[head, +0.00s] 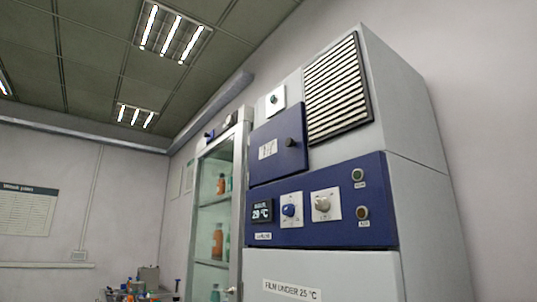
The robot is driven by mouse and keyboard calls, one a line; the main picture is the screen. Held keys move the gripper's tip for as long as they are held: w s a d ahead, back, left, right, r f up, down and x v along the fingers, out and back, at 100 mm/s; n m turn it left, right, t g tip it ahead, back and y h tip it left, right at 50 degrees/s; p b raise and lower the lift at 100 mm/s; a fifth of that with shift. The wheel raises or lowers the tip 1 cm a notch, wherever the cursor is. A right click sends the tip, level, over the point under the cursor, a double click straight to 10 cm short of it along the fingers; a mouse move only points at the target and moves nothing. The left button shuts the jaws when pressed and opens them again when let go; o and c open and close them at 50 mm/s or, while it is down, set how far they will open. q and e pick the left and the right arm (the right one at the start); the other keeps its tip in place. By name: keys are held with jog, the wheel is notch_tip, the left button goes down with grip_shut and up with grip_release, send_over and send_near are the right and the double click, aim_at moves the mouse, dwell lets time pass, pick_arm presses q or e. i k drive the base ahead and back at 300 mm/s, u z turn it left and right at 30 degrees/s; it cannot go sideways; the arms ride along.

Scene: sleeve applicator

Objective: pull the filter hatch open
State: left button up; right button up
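A tall grey machine (322,270) stands on the right of the head view. On its upper front is a blue square panel (268,168) with a small white label (268,149) and a dark round knob (291,142); it looks like the hatch. It appears to lie flat against the front, but I cannot tell for certain that it is fully shut. The label's writing is too small to read surely. Neither my left nor my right gripper is in view.
A louvred grille (338,88) is right of the panel. Below is a blue control strip (335,190) with a display (262,211), a blue knob (290,210) and a pale knob (323,204). A glass-door cabinet (216,205) stands to the left.

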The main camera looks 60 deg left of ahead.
aim_at(279, 147)
jog(key=u, duration=1.8)
jog(key=k, duration=0.3)
jog(key=u, duration=0.8)
jog(key=i, duration=0.5)
